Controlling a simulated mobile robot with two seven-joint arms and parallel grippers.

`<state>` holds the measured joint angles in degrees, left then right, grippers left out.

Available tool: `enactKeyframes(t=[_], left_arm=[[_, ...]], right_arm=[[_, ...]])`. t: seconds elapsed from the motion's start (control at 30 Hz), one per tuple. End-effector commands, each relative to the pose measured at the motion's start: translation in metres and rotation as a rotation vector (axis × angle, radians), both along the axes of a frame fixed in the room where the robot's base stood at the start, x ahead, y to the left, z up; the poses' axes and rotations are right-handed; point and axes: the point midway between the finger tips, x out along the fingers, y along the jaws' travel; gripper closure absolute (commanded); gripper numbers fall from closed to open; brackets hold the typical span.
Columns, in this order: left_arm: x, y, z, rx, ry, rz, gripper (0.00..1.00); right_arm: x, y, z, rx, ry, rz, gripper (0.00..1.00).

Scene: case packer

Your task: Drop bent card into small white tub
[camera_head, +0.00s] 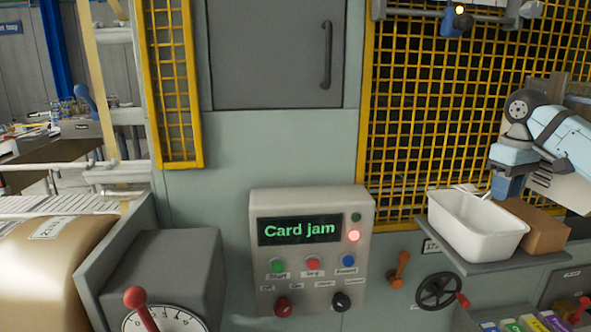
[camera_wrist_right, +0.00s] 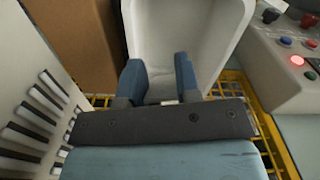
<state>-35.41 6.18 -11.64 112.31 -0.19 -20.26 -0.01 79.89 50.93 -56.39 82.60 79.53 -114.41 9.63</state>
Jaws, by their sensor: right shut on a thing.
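The small white tub (camera_head: 478,232) stands on a grey shelf at the right, below the yellow mesh. My right gripper (camera_head: 506,187) is at the tub's back rim, pointing down. In the right wrist view the open tub (camera_wrist_right: 222,28) lies under and beyond the blue fingers of my right gripper (camera_wrist_right: 158,82). The fingers are shut on a pale thing, taken as the bent card (camera_wrist_right: 162,90), hard to tell from the white tub behind it. Its shape is mostly hidden. A thin pale piece also shows by the tub's back rim in the head view. My left gripper is out of view.
A brown cardboard box (camera_head: 538,228) stands right of the tub, close to it. The control panel (camera_head: 312,250) reads "Card jam" with a red light lit.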

Motion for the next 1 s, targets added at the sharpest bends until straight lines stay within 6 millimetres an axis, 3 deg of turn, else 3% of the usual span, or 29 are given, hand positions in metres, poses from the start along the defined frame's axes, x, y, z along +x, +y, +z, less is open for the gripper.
enactKeyframes(t=[0.2, 0.23, 0.33, 0.7, 1.0], left_arm=[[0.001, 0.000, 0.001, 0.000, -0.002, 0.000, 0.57], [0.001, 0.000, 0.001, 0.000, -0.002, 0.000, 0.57], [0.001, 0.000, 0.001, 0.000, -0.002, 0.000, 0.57], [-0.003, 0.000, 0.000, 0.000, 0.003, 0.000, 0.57], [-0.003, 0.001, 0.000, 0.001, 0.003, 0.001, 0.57]], right_arm=[[0.000, 0.000, 0.000, 0.000, 0.000, 0.000, 0.91], [0.000, 0.000, 0.000, 0.000, 0.000, 0.000, 0.62], [0.000, 0.000, 0.000, 0.000, 0.000, 0.000, 0.39], [0.000, 0.000, 0.005, 0.000, 0.000, 0.001, 0.39], [0.000, 0.000, 0.051, -0.002, -0.005, 0.000, 0.39]])
